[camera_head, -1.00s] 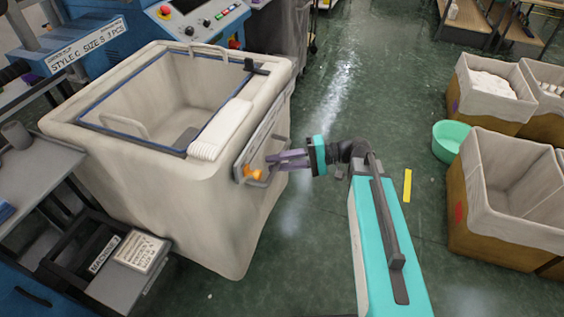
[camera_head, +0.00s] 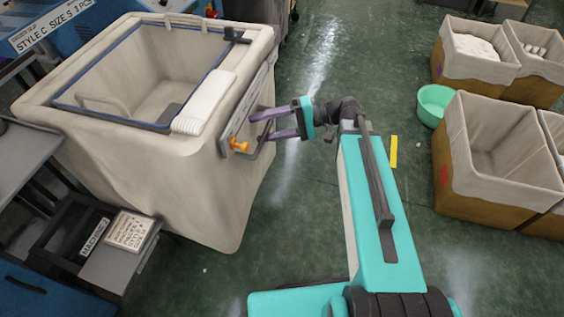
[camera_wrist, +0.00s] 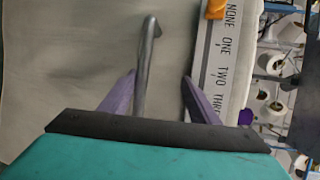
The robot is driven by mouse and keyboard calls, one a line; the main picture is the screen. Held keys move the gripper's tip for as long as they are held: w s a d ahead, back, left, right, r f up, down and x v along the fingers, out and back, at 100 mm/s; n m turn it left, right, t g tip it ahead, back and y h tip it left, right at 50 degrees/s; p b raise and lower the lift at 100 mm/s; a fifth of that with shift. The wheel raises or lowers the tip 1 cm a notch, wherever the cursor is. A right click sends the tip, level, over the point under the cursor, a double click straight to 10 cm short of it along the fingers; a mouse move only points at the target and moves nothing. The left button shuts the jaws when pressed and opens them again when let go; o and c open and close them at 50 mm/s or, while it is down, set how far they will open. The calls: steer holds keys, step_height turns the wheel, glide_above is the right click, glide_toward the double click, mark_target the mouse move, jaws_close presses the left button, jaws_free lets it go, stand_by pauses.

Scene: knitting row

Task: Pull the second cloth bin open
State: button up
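A large beige cloth bin (camera_head: 200,190) with a blue-edged opening stands at the left in the head view. Its pale side also fills much of the wrist view (camera_wrist: 75,60). A grey bar handle (camera_wrist: 142,75) sticks out from its side. My gripper (camera_head: 261,127) is at this side of the bin, its purple fingers spread. In the wrist view, my gripper (camera_wrist: 159,78) has the bar between its fingers, nearer the left one, with a gap at the right finger. Which bin counts as second cannot be told.
An orange knob (camera_head: 239,146) sits beside the handle, by a strip (camera_wrist: 224,65) reading NONE, ONE, TWO. Cloth-lined boxes (camera_head: 490,195) and a green tub (camera_head: 433,101) stand at the right. A grey table (camera_head: 20,160) is at the left.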

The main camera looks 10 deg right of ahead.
steer(key=shift+o, duration=0.2)
steer(key=shift+s+d+r, duration=0.1)
steer(key=shift+s+r, duration=0.2)
steer(key=shift+s, duration=0.3)
steer(key=shift+s+r, duration=0.3)
steer(key=shift+s, duration=0.3)
steer(key=shift+s+r+p, duration=0.2)
steer(key=shift+r+p, duration=0.05)
steer(key=shift+p, duration=0.3)
steer(key=shift+c, duration=0.2)
steer(key=shift+o, duration=0.3)
steer(key=s+p, duration=0.2)
steer(key=p, duration=0.1)
steer(key=shift+d+r, duration=0.1)
steer(key=shift+d, duration=0.25)
steer(key=shift+s+p, duration=0.1)
steer(key=shift+p, duration=0.45)
steer(key=s+p, duration=0.1)
steer(key=p, duration=0.3)
steer(key=shift+s+d+r+p, duration=0.1)
steer(key=shift+d+p, duration=0.1)
steer(key=shift+p, duration=0.2)
steer(key=shift+c, duration=0.2)
steer(key=shift+s+d+p, duration=0.1)
steer(key=shift+s+p, duration=0.2)
steer(key=shift+p, duration=0.25)
steer(key=shift+c, duration=0.8)
steer(key=shift+s+d+p, duration=0.1)
steer(key=shift+s+p, duration=0.1)
steer(key=shift+p, duration=0.65)
